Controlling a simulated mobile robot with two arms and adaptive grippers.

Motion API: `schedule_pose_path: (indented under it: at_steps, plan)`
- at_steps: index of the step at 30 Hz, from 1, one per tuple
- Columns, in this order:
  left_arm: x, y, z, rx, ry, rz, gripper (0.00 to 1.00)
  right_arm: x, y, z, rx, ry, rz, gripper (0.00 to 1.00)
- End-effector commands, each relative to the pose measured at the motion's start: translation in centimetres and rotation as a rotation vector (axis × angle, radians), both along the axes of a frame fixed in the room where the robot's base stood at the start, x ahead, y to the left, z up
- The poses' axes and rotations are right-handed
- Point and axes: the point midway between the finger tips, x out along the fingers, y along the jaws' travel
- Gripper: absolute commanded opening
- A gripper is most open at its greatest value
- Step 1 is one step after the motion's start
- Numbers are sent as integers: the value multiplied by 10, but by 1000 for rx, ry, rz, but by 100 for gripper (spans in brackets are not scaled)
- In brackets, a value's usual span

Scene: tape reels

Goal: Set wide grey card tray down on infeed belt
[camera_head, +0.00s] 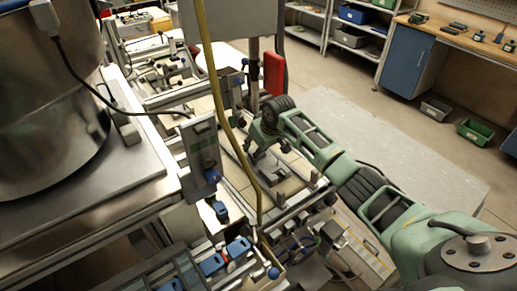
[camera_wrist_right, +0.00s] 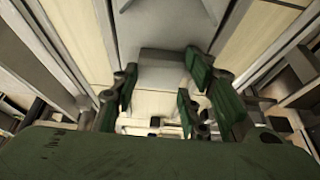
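My right arm comes in from the right in the head view, and its gripper (camera_head: 258,152) points down over the framework in the middle. In the right wrist view the dark green fingers of the gripper (camera_wrist_right: 160,84) stand apart. A plain grey piece (camera_wrist_right: 165,68), which looks like the wide grey card tray, shows between and beyond the fingertips. Whether the fingers touch it is not clear. Pale belt-like surfaces (camera_wrist_right: 246,36) lie beyond it in the wrist view. The tray is not clearly made out in the head view. My left gripper is not in view.
A yellow hose (camera_head: 213,85) hangs across the middle of the head view. A large metal drum (camera_head: 50,110) stands at the left. A grey upright panel (camera_head: 200,155) stands left of the gripper. A pale slab (camera_head: 370,145) lies behind my right arm.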

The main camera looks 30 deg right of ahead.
Motion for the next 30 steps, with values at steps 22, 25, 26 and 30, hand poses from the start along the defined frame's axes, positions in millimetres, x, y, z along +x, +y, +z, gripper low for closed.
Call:
schedule_pose_path:
  at_steps: [22,25,26,30]
  plan:
    - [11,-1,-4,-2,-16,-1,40,-8,-2,23,-1,-3,1,59]
    - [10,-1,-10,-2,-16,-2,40,-16,-3,43,-1,-5,1,59]
    - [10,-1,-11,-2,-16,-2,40,-19,-3,49,-1,-5,1,59]
    - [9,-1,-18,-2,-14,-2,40,-30,-5,77,0,-5,2,59]
